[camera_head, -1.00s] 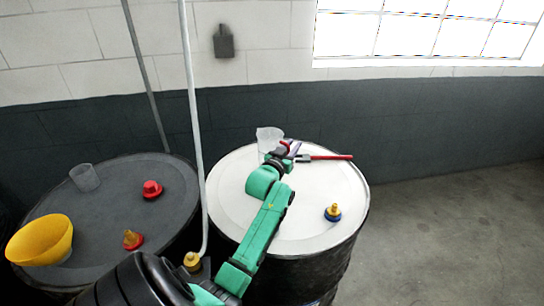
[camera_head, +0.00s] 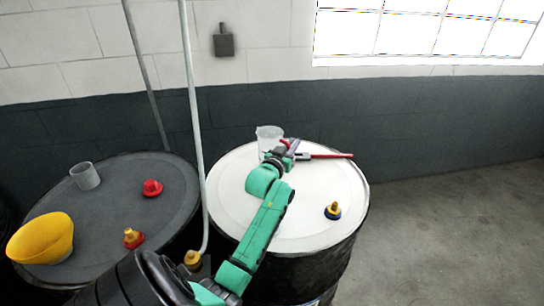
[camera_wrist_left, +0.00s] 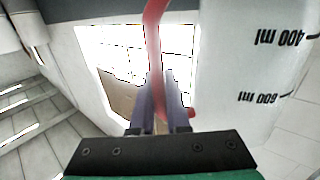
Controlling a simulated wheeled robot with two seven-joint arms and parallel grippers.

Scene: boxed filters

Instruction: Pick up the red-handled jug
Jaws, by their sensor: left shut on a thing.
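The clear jug (camera_head: 268,138) is at the back of the white drum top, upright in the head view. Its red handle (camera_head: 284,144) is on its right side. My left gripper (camera_head: 291,149) reaches over the drum and is shut on that handle. In the left wrist view the red handle (camera_wrist_left: 153,45) runs down between the two purple-grey fingers (camera_wrist_left: 154,108). The jug wall (camera_wrist_left: 235,75), with black millilitre marks, fills the right of that view. My arm hides part of the jug's base, so I cannot tell whether it touches the drum. My right gripper is out of view.
The dark drum (camera_head: 105,190) holds a grey cup (camera_head: 85,176), a yellow funnel (camera_head: 42,238) and red fittings. A pole (camera_head: 194,120) stands between the drums.

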